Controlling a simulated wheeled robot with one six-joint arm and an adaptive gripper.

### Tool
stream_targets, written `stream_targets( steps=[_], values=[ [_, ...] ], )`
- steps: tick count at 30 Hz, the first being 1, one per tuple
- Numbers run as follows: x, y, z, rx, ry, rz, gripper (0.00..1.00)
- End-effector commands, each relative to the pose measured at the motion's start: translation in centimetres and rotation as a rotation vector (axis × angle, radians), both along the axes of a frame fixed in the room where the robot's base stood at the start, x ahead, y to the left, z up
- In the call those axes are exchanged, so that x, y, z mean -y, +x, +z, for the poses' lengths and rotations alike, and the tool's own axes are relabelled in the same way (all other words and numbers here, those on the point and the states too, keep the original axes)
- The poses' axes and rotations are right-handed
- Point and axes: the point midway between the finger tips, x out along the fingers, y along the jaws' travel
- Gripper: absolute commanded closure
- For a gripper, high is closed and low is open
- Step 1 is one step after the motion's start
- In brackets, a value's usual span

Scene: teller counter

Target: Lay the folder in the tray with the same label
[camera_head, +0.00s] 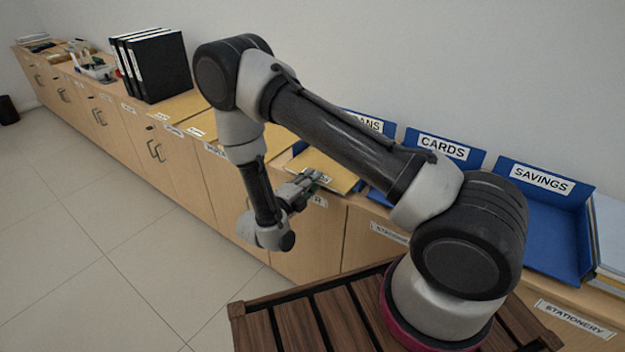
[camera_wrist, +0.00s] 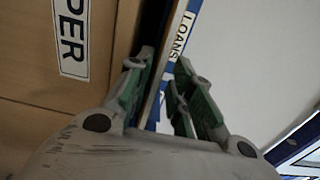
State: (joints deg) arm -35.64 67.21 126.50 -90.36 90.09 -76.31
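A tan folder (camera_head: 330,172) lies on the counter with its front edge at the counter's edge. A small white label near that edge is too small to read. My gripper (camera_head: 310,180) is at this front edge. In the wrist view my gripper (camera_wrist: 165,60) has its two green-padded fingers apart, with a thin tan edge between them; I see no firm contact. The blue LOANS tray (camera_head: 372,124) is partly hidden by my arm; its label shows in the wrist view (camera_wrist: 181,36). The blue CARDS tray (camera_head: 470,160) and SAVINGS tray (camera_head: 555,232) stand to its right.
More tan folders (camera_head: 182,106) lie along the counter to the left, by black binders (camera_head: 160,66). Papers (camera_head: 609,225) lie right of the SAVINGS tray. Labelled cabinet fronts (camera_head: 312,240) drop below the counter. The tiled floor (camera_head: 90,230) in front is clear.

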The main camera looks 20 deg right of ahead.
Motion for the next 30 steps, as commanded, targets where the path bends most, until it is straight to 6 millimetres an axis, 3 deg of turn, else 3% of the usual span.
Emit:
stream_targets(
  steps=[6, 14, 23, 30],
  values=[
    [0.0, 0.0, 0.0, 0.000, 0.000, 0.000, 0.78],
    [0.0, 0.0, 0.0, 0.000, 0.000, 0.000, 1.00],
    [0.0, 0.0, 0.2, 0.001, 0.000, 0.000, 1.00],
    [0.0, 0.0, 2.6, 0.001, 0.000, 0.000, 1.00]
  ],
)
